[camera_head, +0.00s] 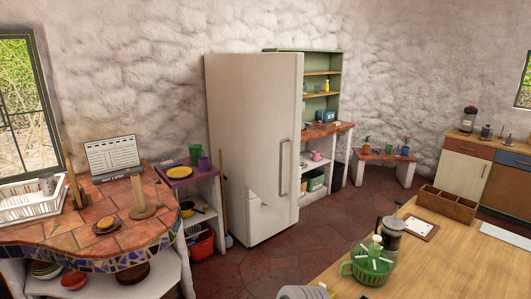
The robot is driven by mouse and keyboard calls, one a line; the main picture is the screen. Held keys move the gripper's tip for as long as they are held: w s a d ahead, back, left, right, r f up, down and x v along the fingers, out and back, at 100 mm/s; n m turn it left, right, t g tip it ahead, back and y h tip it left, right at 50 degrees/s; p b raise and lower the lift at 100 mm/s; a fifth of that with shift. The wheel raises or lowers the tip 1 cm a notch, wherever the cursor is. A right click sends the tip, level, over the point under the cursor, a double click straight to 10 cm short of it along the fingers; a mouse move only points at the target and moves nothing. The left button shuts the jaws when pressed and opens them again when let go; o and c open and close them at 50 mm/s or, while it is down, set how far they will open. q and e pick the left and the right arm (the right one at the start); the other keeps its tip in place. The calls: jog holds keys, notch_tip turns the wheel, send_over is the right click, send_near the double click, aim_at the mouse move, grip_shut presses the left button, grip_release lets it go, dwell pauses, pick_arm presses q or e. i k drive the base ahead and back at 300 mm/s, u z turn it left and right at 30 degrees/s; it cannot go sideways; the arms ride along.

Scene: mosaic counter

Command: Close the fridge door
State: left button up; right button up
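The tall off-white fridge (240,130) stands against the stone wall near the middle of the view. A long vertical handle (284,167) is on the right side of its front. A lower section (270,215) shows below the upper door, with an angled edge between them. I see no inside shelves, and I cannot tell whether the door is fully shut or slightly ajar.
A mosaic counter (110,213) is at left, with a purple-topped shelf (180,172) beside the fridge. A wooden table (450,265) fills the lower right, with a green basket (368,271) on it. Red floor tiles (310,232) are clear before the fridge.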

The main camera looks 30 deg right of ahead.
aim_at(271, 83)
jog(key=i, duration=1.5)
jog(key=z, duration=1.05)
jog(key=i, duration=1.65)
